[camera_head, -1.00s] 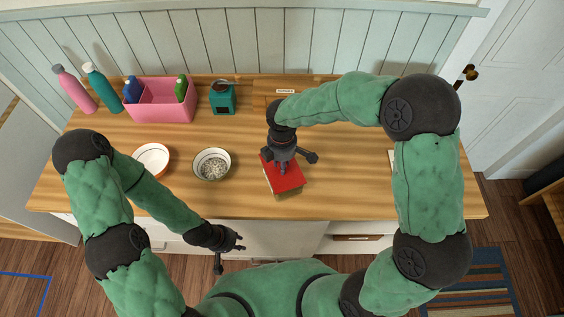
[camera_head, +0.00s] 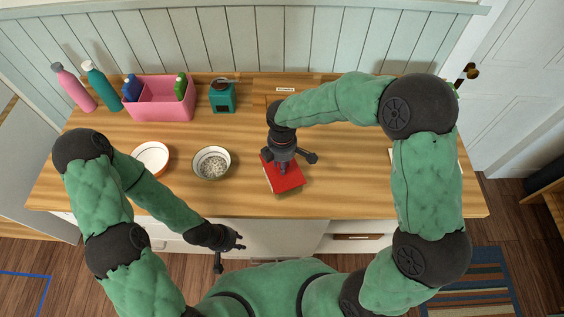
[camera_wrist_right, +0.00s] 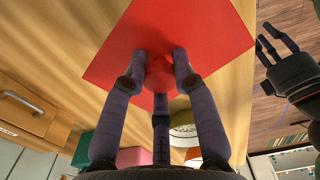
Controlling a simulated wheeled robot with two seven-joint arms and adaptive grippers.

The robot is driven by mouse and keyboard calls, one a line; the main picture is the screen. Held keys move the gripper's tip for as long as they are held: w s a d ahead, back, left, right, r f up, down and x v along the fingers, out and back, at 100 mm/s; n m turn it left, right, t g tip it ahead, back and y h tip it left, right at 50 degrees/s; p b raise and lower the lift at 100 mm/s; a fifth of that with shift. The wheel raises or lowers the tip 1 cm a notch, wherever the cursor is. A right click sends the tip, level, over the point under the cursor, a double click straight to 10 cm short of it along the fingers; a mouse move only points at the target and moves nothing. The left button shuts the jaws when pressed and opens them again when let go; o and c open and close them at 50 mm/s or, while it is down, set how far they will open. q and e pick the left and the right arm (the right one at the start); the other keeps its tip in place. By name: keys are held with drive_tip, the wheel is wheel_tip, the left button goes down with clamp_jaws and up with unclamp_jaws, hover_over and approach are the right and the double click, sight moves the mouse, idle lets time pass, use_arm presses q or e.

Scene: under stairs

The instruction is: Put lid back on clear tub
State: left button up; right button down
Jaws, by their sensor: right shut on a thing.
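A flat red square lid (camera_head: 289,182) is over the front middle of the counter. It also shows in the right wrist view (camera_wrist_right: 200,28), with a round red knob (camera_wrist_right: 158,74) in its middle. My right gripper (camera_head: 283,168) is above the lid and shut on its knob; its fingers sit on either side of it in the right wrist view. I cannot make out a clear tub; anything under the lid is hidden. My left gripper (camera_head: 230,253) is open and empty in front of the counter edge.
A patterned bowl (camera_head: 212,176) and a white-and-orange bowl (camera_head: 150,172) stand left of the lid. Behind are a pink caddy (camera_head: 160,110), a pink bottle (camera_head: 74,90), a teal bottle (camera_head: 102,90) and a teal canister (camera_head: 223,99).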

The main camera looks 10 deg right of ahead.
drive_tip(key=c, duration=0.9)
unclamp_jaws()
drive_tip(key=shift+f, duration=0.1)
drive_tip(key=o, duration=0.5)
drive_tip(key=shift+r+p, duration=2.4)
drive_tip(key=shift+r, duration=0.7)
drive_tip(key=shift+s+f, duration=0.1)
drive_tip(key=shift+f, duration=0.05)
